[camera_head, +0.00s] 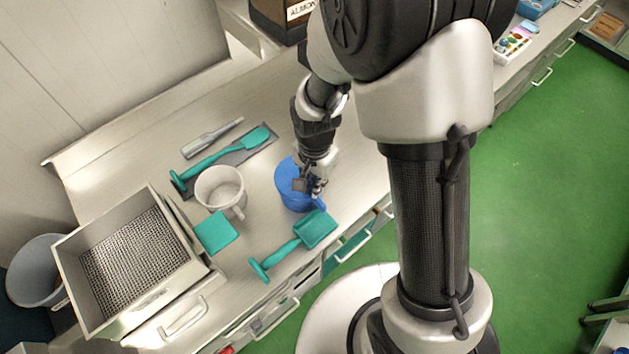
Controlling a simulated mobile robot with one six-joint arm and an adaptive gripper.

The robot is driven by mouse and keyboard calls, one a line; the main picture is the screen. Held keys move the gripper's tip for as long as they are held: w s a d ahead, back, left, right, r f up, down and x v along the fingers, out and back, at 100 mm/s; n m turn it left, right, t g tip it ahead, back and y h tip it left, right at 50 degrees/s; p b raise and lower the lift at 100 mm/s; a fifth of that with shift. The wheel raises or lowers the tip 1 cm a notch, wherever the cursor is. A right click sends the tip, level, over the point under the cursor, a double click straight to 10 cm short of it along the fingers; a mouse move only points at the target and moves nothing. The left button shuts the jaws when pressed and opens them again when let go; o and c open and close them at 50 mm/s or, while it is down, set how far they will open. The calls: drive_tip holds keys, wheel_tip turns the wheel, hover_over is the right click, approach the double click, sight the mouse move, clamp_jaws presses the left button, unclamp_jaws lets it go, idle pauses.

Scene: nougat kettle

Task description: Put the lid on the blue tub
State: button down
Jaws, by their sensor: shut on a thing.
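The blue tub (298,206) stands on the counter near its front edge, with a blue handle-like part at its lower right. A flat, round blue top, which looks like the lid (284,172), is at the tub's mouth. I cannot tell whether it is seated or held just above the rim. My gripper (309,187) points down over the right part of this blue top and is shut on what looks like the lid. The fingers and wrist hide the grip and the right side of the lid.
A white mug (220,187) and a teal square (216,232) are left of the tub. A teal scoop (290,245) lies in front; a teal spatula (220,158) lies behind on a dark mat. A metal box with a mesh bottom (140,258) is at far left.

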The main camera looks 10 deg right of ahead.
drive_tip(key=shift+f, duration=0.15)
idle(0.4)
drive_tip(key=c, duration=1.6)
unclamp_jaws()
drive_tip(key=shift+o, duration=0.4)
drive_tip(key=o, duration=0.4)
drive_tip(key=shift+r+p, duration=2.6)
drive_tip(key=shift+r, duration=0.95)
